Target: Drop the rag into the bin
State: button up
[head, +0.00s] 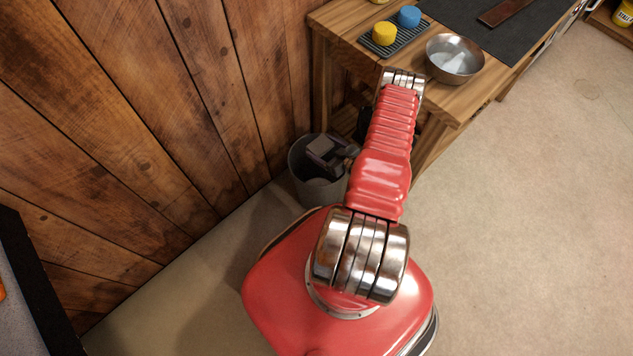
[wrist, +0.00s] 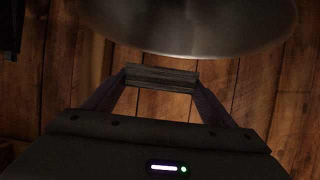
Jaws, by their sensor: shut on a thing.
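The grey bin (head: 312,190) stands on the floor against the plank wall, left of the workbench. My gripper, dark in the head view (head: 326,150), is over the bin's mouth and hides part of its inside. In the wrist view, its two fingers close on a flat, dark grey-brown strip, which looks like the folded rag (wrist: 160,77). The rag cannot be made out in the head view. A large grey rounded shape fills the top of the wrist view; I cannot tell for sure whether it is the bin.
The wooden workbench (head: 345,22) at the upper right holds a metal bowl (head: 439,66) with something whitish in it. A yellow (head: 384,33) and a blue piece (head: 409,16) sit on a dark rack. Floor (head: 540,220) at the right is clear.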

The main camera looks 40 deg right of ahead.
jog(key=shift+f, duration=2.45)
jog(key=o, duration=1.1)
jog(key=shift+s, duration=0.1)
jog(key=v, duration=1.3)
jog(key=shift+s+r, duration=0.15)
jog(key=shift+s, duration=0.05)
